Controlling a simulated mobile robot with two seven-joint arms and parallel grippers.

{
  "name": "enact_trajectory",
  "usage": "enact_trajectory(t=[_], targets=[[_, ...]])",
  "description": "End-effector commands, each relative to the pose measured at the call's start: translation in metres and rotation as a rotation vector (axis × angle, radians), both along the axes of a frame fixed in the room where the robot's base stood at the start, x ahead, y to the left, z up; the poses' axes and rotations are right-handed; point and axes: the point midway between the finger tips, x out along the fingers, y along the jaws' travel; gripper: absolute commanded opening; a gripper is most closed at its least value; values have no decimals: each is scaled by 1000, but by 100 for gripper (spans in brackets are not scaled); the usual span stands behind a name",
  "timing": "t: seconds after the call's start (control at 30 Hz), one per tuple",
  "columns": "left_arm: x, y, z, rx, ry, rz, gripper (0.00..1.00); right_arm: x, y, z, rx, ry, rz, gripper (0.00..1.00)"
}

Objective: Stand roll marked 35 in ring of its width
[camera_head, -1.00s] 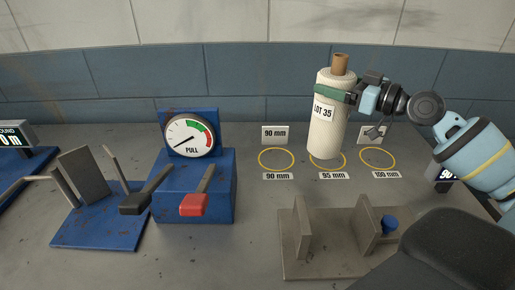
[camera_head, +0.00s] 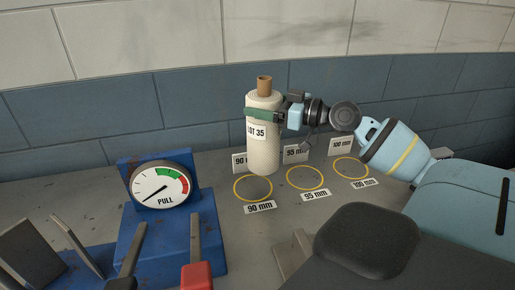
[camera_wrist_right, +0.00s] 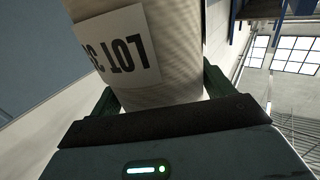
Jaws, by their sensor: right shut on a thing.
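The cream cloth roll marked LOT 35 (camera_head: 263,150), with a brown core on top, stands upright in my right gripper (camera_head: 264,114). The green fingers are shut around its upper part. In the right wrist view the roll (camera_wrist_right: 180,75) fills the space between the fingers, its label upside down. In the head view the roll's lower end shows at the back edge of the 90 mm ring (camera_head: 253,199). I cannot tell whether it touches the table. The 95 mm ring (camera_head: 305,188) and the 100 mm ring (camera_head: 351,177) are empty. My left gripper is not in view.
Upright cards stand behind the rings; the roll partly covers the 90 card (camera_head: 239,163). A blue gauge stand (camera_head: 178,229) marked PULL, with levers, is at the left front. A grey metal fixture (camera_head: 291,250) is partly hidden at the front. A tiled wall closes the back.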

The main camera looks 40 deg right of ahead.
Motion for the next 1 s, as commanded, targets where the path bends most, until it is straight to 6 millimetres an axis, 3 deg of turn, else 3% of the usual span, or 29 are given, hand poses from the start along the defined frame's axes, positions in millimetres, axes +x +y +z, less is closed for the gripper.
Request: enact_trajectory(t=[0.13,0.47,0.7,1.0], targets=[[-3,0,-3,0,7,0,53,0,0,-24,4,-2,-1,25],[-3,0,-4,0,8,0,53,0,0,-36,2,-4,-1,25],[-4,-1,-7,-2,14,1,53,0,0,-66,3,-2,-1,25],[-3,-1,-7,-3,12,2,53,0,0,-70,0,-5,0,25]])
